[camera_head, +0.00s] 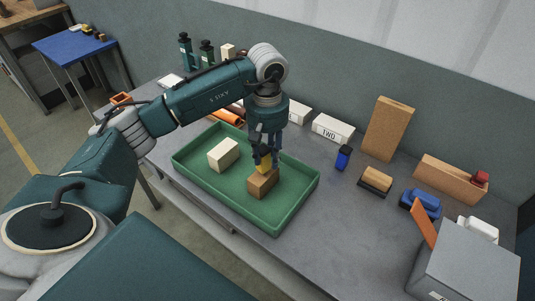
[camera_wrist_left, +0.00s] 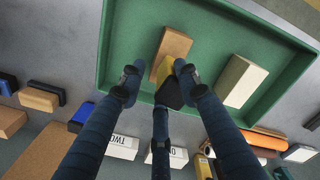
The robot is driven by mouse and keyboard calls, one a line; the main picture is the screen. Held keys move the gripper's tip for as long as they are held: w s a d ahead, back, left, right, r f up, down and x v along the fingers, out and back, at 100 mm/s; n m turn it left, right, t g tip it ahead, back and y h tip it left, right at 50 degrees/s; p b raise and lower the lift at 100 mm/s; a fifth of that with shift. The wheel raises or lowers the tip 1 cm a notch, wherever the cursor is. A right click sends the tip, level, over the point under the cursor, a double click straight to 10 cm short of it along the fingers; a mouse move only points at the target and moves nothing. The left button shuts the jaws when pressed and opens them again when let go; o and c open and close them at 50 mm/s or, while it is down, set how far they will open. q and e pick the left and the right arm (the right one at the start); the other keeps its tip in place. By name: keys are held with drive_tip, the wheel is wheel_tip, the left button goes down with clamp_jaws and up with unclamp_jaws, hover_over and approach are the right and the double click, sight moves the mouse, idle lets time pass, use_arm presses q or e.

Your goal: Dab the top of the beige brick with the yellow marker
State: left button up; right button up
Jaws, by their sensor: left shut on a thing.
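A tan, beige-brown brick (camera_head: 262,184) lies in the green tray (camera_head: 283,229), right of a paler cream brick (camera_head: 223,154). My left gripper (camera_head: 263,152) points down over the tan brick and is shut on the yellow marker (camera_head: 265,168). In the left wrist view the yellow marker (camera_wrist_left: 171,78) with a dark end sits between the fingers of my left gripper (camera_wrist_left: 160,82). It overlaps the near end of the tan brick (camera_wrist_left: 175,45); whether it touches the top is unclear. The cream brick (camera_wrist_left: 238,80) lies apart. My right gripper is not in view.
Behind the tray stand white labelled blocks (camera_head: 332,129), a blue bottle-like item (camera_head: 343,157) and a tall tan block (camera_head: 388,129). A wood-backed brush or block (camera_head: 376,179) and a grey box (camera_head: 465,262) are to the right.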

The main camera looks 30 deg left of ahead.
use_arm(q)
drive_tip(key=shift+f+b, duration=0.3)
drive_tip(key=shift+f, duration=0.1)
idle(0.4)
drive_tip(key=shift+b, duration=0.3)
idle(0.7)
idle(0.5)
drive_tip(key=shift+r+p, duration=0.6)
drive_tip(key=shift+r, duration=0.25)
drive_tip(key=shift+r+p, duration=1.3)
drive_tip(key=shift+r, duration=1.35)
